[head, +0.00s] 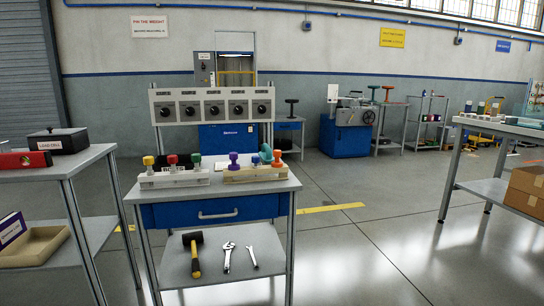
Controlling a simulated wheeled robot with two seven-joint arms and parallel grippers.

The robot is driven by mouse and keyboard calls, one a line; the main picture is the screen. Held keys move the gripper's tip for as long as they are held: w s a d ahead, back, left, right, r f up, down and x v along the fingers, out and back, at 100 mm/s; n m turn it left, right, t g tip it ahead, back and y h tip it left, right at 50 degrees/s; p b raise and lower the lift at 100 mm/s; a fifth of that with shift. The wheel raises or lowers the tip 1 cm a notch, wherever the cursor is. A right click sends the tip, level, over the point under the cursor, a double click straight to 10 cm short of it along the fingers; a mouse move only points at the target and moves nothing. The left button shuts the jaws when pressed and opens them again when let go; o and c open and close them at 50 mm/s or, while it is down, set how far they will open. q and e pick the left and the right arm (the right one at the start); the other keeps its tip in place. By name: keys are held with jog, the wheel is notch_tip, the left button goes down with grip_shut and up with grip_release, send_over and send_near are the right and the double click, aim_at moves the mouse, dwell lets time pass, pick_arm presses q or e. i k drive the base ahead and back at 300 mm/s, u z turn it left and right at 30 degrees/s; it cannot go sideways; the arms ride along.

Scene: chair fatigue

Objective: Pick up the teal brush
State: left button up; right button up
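A small teal item (265,153), which looks like the teal brush, is at the wooden rack (254,174) on the right of the cart top. It is too small to make out its full shape. It sits between a purple-topped piece (234,158) and a red-topped piece (277,156), with a blue bit close beside it. Whether it stands in the rack or lies on or behind it I cannot tell. Neither of my grippers is in view.
A white rack (174,179) with yellow, red and green-topped pieces stands left on the cart (220,212). Its lower shelf holds a mallet (193,254) and two wrenches. A gauge panel (212,104) rises behind. Tables stand left and right; open floor (370,250) lies right of the cart.

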aim_at(266, 158)
jog(key=z, duration=0.1)
jog(key=i, duration=0.65)
jog(key=u, duration=0.7)
jog(key=i, duration=0.4)
jog(key=u, duration=0.4)
